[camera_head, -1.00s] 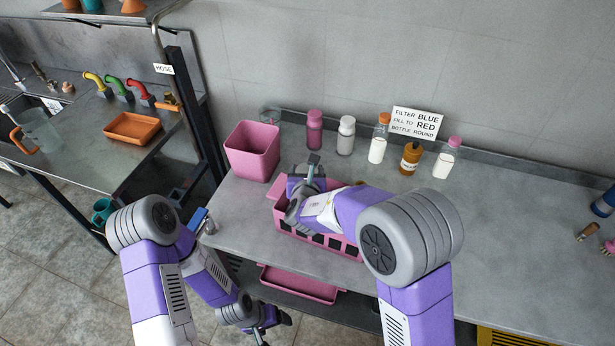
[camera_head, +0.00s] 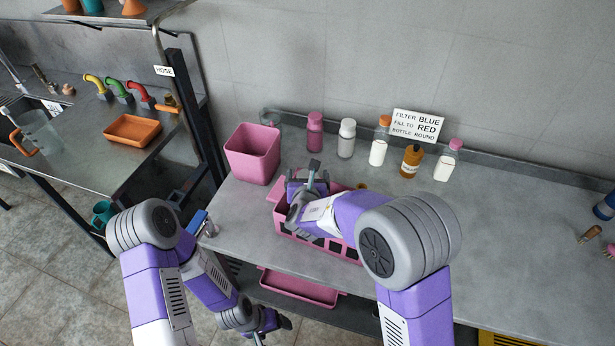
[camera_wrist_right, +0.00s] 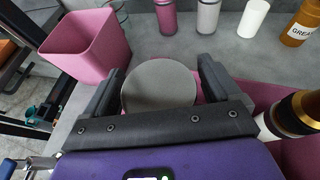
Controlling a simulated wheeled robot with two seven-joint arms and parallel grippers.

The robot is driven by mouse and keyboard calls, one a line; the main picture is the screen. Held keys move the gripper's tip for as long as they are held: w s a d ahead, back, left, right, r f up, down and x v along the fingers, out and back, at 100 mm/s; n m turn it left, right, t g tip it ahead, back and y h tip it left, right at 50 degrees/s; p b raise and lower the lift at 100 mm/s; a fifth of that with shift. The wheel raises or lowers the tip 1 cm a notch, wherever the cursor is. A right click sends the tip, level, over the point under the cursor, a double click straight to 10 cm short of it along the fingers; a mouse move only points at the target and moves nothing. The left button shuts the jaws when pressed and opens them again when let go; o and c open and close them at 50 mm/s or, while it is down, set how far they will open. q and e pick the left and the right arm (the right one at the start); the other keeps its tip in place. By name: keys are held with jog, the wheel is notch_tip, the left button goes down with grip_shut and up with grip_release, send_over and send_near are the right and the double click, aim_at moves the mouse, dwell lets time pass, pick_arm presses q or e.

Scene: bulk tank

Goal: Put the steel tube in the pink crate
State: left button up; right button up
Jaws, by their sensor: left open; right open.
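The pink crate (camera_head: 289,236), a long one with dark openings in its side, stands on the grey bench. My right gripper (camera_head: 308,180) is over its left part and hides much of the inside. In the right wrist view, my right gripper (camera_wrist_right: 158,80) is open around a round grey end (camera_wrist_right: 158,86). It looks like the end of the steel tube, low between the fingers; its lower part is hidden, and whether it rests on the crate's floor cannot be seen. My left gripper (camera_head: 266,325) is open and empty, low in front of the bench.
A pink bin (camera_head: 252,153) stands at the crate's back left. Several bottles, including a pink one (camera_head: 315,131) and a brown one (camera_head: 411,161), line the wall. A brown-and-white bottle (camera_wrist_right: 292,112) is at the wrist view's right. A pink tray (camera_head: 300,289) is below the bench.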

jog(key=shift+s+r, duration=0.1)
jog(key=shift+r, duration=0.2)
jog(key=p+v, duration=0.1)
jog(key=v, duration=1)
jog(key=shift+s, duration=0.35)
jog(key=shift+a, duration=0.1)
